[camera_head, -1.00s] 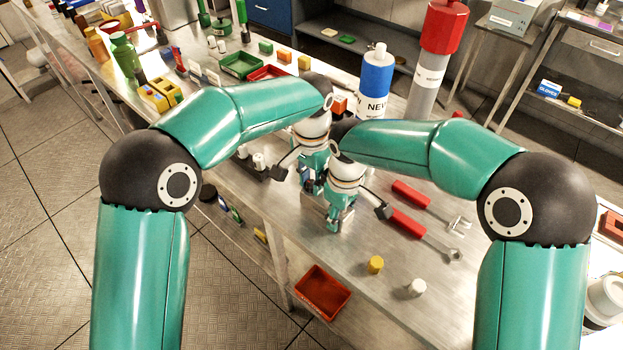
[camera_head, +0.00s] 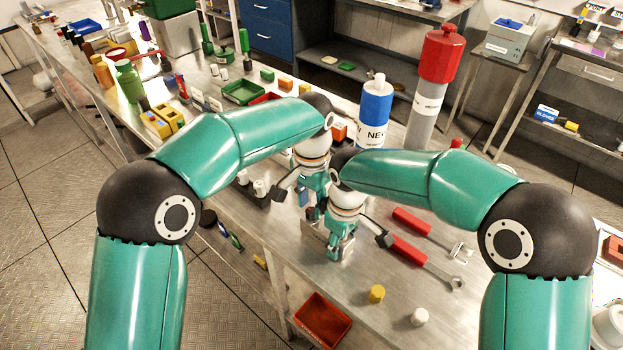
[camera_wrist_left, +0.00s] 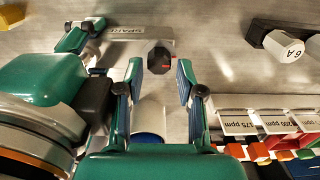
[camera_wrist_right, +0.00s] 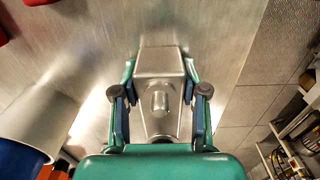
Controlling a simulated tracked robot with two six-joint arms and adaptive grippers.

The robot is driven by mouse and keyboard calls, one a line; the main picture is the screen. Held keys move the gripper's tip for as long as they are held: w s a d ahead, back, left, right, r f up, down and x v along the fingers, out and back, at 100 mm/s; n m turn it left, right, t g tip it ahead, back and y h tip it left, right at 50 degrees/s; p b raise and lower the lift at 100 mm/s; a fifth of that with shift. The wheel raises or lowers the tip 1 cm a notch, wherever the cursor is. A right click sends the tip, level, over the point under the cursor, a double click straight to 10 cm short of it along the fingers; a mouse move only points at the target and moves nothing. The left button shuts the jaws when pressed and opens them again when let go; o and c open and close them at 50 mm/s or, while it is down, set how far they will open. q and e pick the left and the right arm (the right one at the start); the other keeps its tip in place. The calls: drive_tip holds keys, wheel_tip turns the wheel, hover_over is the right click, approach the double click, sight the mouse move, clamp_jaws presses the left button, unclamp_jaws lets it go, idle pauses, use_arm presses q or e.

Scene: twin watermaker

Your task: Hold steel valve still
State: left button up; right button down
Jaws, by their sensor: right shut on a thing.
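The steel valve (camera_wrist_right: 160,98) is a grey metal body with a rounded stub, between the two fingers of my right gripper (camera_wrist_right: 160,118) in the right wrist view. That gripper is shut on it, low over the bench, and in the head view (camera_head: 341,252) it hides most of the valve (camera_head: 314,240). My left gripper (camera_wrist_left: 158,82) is open, its fingers apart, just behind the right one in the head view (camera_head: 304,200). A black faceted knob (camera_wrist_left: 158,60) shows between and beyond its fingertips in the left wrist view. Nothing is seen held there.
Two red-handled wrenches (camera_head: 421,262) lie right of the right gripper. A yellow cap (camera_head: 377,293) and a white cap (camera_head: 419,317) stand near the bench's front. A blue-and-white bottle (camera_head: 375,112) and a red-topped grey cylinder (camera_head: 432,90) stand behind. A red tray (camera_head: 322,320) is below the edge.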

sight(311, 210)
use_arm(q)
wheel_tip(311, 210, up, 10)
idle(0.4)
use_arm(e)
drive_tip(key=c, duration=0.5)
unclamp_jaws()
drive_tip(key=shift+r, duration=0.1)
